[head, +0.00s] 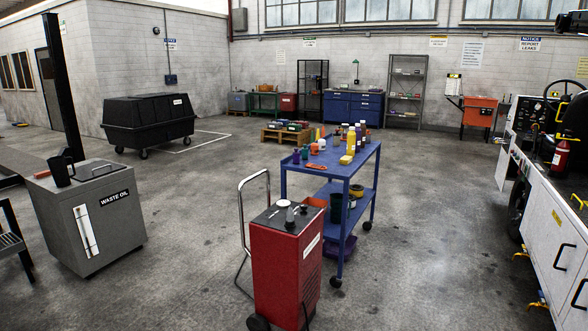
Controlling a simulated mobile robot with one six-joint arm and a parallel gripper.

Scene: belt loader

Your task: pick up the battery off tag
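I cannot make out a battery off tag for certain. A flat orange-red piece (316,167) lies at the front edge of the top shelf of the blue cart (335,171); it is too small to tell what it is. The white belt loader (553,225) is cut off by the right edge, with a steering wheel and panel on top. My gripper is not in view.
Bottles and small items crowd the blue cart's top. A red wheeled unit (284,265) stands in front of it. A grey waste oil cabinet (90,225) and black bin (149,122) are at left. The floor between cart and loader (440,230) is clear.

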